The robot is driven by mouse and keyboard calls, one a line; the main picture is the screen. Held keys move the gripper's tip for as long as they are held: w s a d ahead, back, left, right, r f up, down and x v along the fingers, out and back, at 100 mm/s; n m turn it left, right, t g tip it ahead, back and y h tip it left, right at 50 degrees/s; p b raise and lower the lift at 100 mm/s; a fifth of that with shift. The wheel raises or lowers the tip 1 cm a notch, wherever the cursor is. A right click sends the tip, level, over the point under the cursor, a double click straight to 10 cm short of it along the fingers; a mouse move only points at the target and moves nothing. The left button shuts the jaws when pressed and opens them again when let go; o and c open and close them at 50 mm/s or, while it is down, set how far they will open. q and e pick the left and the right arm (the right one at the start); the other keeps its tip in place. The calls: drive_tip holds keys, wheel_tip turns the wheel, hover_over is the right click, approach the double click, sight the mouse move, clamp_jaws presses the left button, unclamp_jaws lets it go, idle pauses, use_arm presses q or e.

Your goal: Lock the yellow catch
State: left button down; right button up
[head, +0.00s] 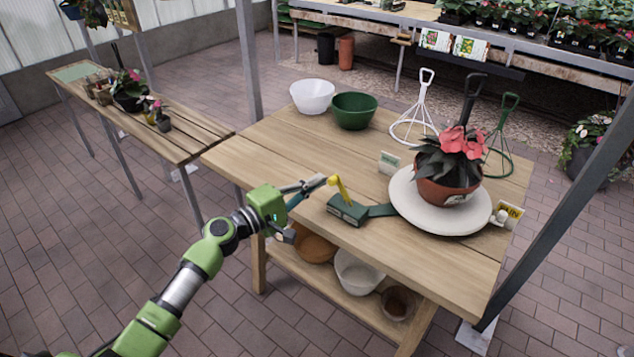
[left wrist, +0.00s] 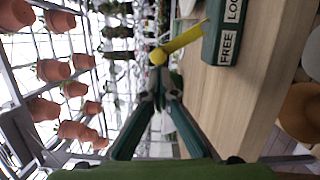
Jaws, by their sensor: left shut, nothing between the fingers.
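The yellow catch (head: 340,190) is a lever on a small dark green box (head: 347,211) near the table's front edge. It tilts up and left from the box, its knob end toward my arm. In the left wrist view the yellow catch (left wrist: 182,42) slants beside the box (left wrist: 209,45), which bears the words FREE and LOCK; I cannot tell which one it points to. My left gripper (head: 322,182) is shut and empty, its tips close to the knob. The tips (left wrist: 158,92) appear just below the knob in the wrist view; contact is unclear. My right gripper is out of view.
A green strap (head: 382,210) runs from the box to a round pale disc (head: 410,207) bearing a potted red-flowered plant (head: 449,170). The wooden table (head: 270,150) is clear at left.

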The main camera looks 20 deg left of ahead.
use_arm(q)
drive_tip(key=shift+d+r, duration=0.1)
drive_tip(key=shift+d, duration=0.05)
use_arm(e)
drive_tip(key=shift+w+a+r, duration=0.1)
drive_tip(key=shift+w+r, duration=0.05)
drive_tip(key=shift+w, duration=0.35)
